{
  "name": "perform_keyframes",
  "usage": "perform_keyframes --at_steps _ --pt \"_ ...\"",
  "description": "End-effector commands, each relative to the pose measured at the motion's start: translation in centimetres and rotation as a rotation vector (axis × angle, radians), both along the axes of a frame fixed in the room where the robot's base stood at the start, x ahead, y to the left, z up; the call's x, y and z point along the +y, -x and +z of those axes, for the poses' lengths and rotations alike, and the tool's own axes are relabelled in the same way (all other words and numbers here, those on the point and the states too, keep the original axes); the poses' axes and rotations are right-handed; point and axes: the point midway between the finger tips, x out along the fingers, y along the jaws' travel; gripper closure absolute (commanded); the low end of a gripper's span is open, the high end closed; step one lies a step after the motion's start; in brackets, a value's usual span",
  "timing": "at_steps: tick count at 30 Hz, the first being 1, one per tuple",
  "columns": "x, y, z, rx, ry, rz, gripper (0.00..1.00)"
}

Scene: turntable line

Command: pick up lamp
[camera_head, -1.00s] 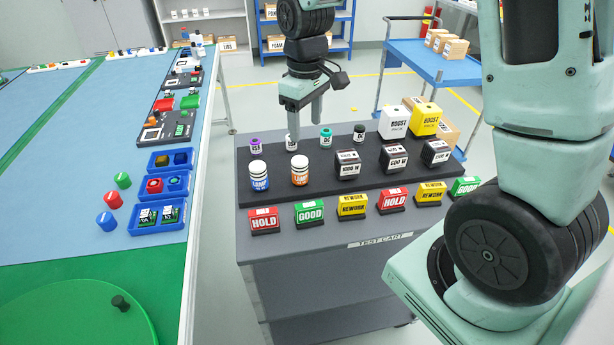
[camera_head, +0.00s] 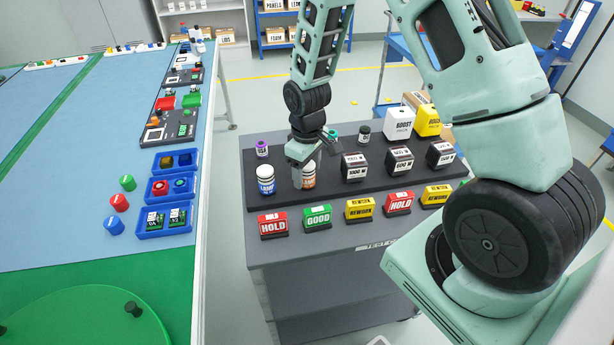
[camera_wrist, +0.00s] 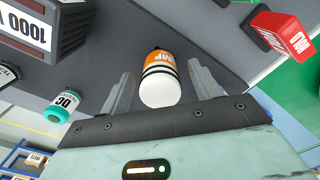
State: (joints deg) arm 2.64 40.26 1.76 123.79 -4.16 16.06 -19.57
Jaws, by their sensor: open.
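The lamp bottle with an orange label and white cap (camera_head: 309,177) stands on the dark raised board of the test cart. In the wrist view the orange lamp (camera_wrist: 160,78) stands between the two fingers of my gripper (camera_wrist: 155,88), with a gap on each side. My gripper (camera_head: 303,176) is open and low around the lamp in the head view, hiding part of it. A second lamp with a blue label (camera_head: 265,180) stands just to the left.
Red HOLD (camera_head: 272,225), green GOOD (camera_head: 318,216) and yellow REWORK (camera_head: 360,208) blocks line the front. A teal-capped vial (camera_wrist: 62,108) and purple-capped vial (camera_head: 262,148) stand behind.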

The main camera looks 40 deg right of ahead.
Motion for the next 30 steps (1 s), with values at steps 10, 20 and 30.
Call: perform_keyframes --at_steps 10,20,30 --pt "0.0 -0.03 -1.09 -0.001 0.001 0.0 0.37" --pt "-0.01 -0.03 -1.05 -0.001 0.001 0.0 0.89" --pt "0.0 -0.09 -0.26 -0.004 0.001 0.0 0.89"
